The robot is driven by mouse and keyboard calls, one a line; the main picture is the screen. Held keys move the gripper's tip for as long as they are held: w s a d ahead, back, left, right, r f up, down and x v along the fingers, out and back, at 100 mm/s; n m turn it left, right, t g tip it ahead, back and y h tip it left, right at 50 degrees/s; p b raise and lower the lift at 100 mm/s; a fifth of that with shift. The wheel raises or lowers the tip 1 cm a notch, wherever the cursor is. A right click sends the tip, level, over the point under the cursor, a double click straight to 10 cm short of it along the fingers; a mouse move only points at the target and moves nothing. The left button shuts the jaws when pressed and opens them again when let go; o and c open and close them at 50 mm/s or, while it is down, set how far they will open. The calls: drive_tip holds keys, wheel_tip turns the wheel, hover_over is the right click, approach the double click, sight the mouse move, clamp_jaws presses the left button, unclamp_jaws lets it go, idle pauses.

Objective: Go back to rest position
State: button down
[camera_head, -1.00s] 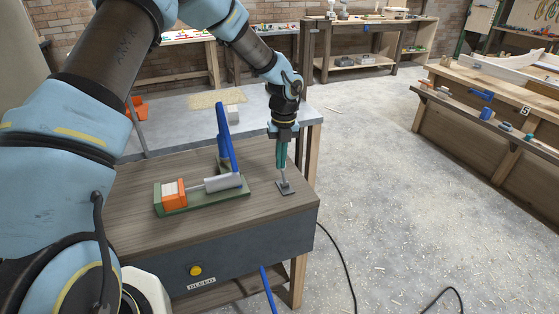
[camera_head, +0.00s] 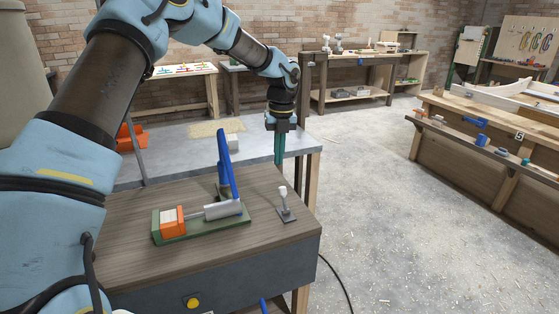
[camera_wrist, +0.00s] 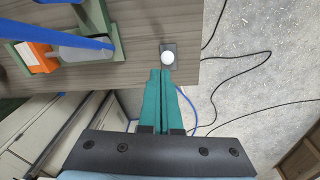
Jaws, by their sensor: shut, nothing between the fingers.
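My gripper (camera_head: 279,163) is shut and empty, its teal fingers pointing down above the wooden-topped bench (camera_head: 130,231). A small post with a white ball top (camera_head: 284,200) stands upright on a dark square base near the bench's right edge. The fingertips are above and behind the post in the head view, apart from it. In the wrist view, the closed fingers (camera_wrist: 163,78) point toward the white ball (camera_wrist: 167,58), which lies just beyond their tips.
A green-based fixture with an orange block (camera_head: 172,222), a grey cylinder and a blue lever (camera_head: 228,165) stands left of the post. A yellow button (camera_head: 193,301) is on the bench front. A grey table (camera_head: 180,147) stands behind. The floor to the right is mostly clear, with a black cable.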

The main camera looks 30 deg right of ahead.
idle(0.3)
drive_tip(key=a+r+n, duration=0.3)
drive_tip(key=a+n, duration=1.6)
drive_tip(key=a, duration=0.5)
drive_tip(key=s+a+n+t, duration=0.1)
drive_tip(key=s+a+n, duration=0.4)
drive_tip(key=a+n, duration=0.4)
drive_tip(key=s+a+n+t+h, duration=0.1)
drive_tip(key=s+a+n, duration=0.4)
drive_tip(key=a+n, duration=0.4)
drive_tip(key=shift+s+r+n, duration=0.3)
drive_tip(key=shift+r+n, duration=0.15)
drive_tip(key=shift+n, duration=0.35)
drive_tip(key=shift+a, duration=0.1)
